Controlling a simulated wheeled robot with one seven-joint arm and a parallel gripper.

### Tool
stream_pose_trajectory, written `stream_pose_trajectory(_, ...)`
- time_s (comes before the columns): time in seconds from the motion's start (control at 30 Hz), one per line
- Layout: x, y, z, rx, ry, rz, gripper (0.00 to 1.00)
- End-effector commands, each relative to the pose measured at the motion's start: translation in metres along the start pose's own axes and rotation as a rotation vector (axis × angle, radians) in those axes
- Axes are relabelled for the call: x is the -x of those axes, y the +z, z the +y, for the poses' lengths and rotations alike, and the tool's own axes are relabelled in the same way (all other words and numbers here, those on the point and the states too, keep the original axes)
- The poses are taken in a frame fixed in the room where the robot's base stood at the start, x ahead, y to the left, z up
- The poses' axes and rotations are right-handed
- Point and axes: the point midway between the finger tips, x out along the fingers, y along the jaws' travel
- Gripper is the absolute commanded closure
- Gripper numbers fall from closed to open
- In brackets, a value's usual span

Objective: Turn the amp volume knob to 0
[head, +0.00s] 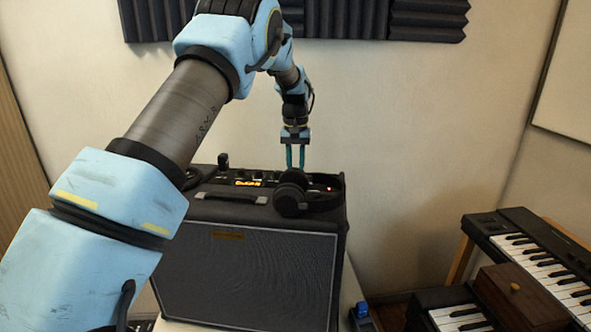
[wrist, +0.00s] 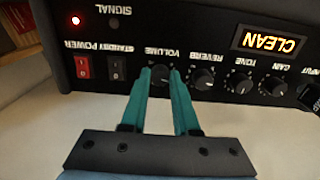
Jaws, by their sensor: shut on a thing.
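The amp (head: 250,265) is a large black cabinet with a top control panel (wrist: 215,60). In the wrist view the panel appears upside down, with labelled knobs. The volume knob (wrist: 160,72) sits under the VOLUME label, between my fingertips and partly hidden by them. My gripper (wrist: 160,76) has teal fingers and is shut on the volume knob. In the head view my gripper (head: 295,160) points straight down at the amp's top, and the headphones hide its contact with the panel. The knob's pointer setting cannot be read clearly.
Black headphones (head: 291,194) rest on the amp top in front of my gripper. A lit CLEAN display (wrist: 268,41) is further right. Keyboards (head: 540,255) stand at right.

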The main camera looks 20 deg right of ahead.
Motion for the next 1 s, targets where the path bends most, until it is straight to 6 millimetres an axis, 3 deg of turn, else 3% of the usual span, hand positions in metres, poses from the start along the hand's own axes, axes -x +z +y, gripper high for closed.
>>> stream_pose_trajectory(0.7,0.0008,-0.001,0.0001,0.67,0.001,0.004,1.0)
stream_pose_trajectory(1.0,0.0006,-0.0009,0.0002,0.876,0.001,0.003,1.0)
